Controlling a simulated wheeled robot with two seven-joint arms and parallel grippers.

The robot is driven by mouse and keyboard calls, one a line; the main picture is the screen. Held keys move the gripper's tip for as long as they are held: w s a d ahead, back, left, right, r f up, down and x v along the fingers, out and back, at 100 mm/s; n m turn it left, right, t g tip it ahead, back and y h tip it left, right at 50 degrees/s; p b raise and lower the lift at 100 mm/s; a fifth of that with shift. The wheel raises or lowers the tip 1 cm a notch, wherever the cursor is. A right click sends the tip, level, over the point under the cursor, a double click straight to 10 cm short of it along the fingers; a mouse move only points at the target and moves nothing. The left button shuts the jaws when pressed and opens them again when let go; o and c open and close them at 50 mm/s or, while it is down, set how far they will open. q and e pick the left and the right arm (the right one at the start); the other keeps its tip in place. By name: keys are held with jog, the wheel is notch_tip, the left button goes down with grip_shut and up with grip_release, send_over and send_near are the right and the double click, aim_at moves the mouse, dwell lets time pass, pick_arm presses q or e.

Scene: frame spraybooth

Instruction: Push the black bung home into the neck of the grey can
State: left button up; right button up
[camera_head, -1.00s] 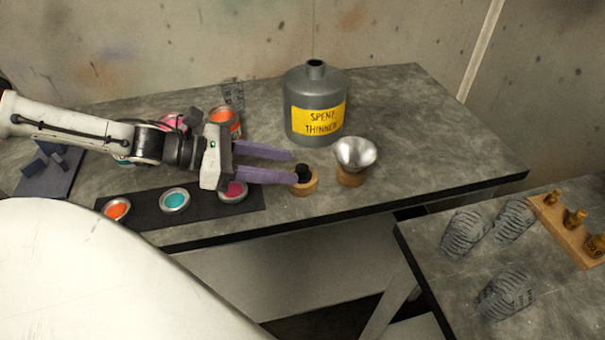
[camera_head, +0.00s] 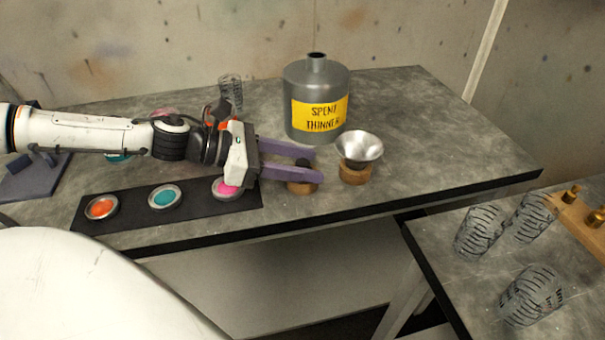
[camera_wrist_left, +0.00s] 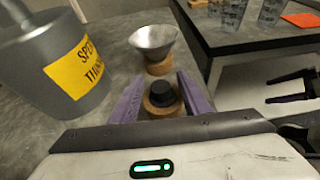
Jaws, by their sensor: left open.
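The grey can (camera_head: 316,118) with a yellow "SPENT THINNER" label stands upright on the bench, and its neck (camera_head: 317,62) is open. It also shows at the left of the left wrist view (camera_wrist_left: 62,68). The black bung (camera_wrist_left: 163,93) sits on a round wooden stand (camera_wrist_left: 160,108). My left gripper (camera_head: 318,166) is open, its purple fingers low on either side of the bung and stand. I cannot tell whether they touch the bung. In the head view, the fingers partly hide both. My right gripper (camera_wrist_left: 288,88) appears as two dark, spread fingers at the right edge of the left wrist view.
A metal funnel (camera_head: 359,147) on a wooden ring (camera_head: 355,174) stands close right of the bung. Open paint tins, including a teal one (camera_head: 165,197), lie on a dark mat (camera_head: 135,222). A second table (camera_head: 450,270) holds several patterned glasses. The bench's right end is clear.

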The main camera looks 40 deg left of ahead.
pick_arm(q)
grip_shut()
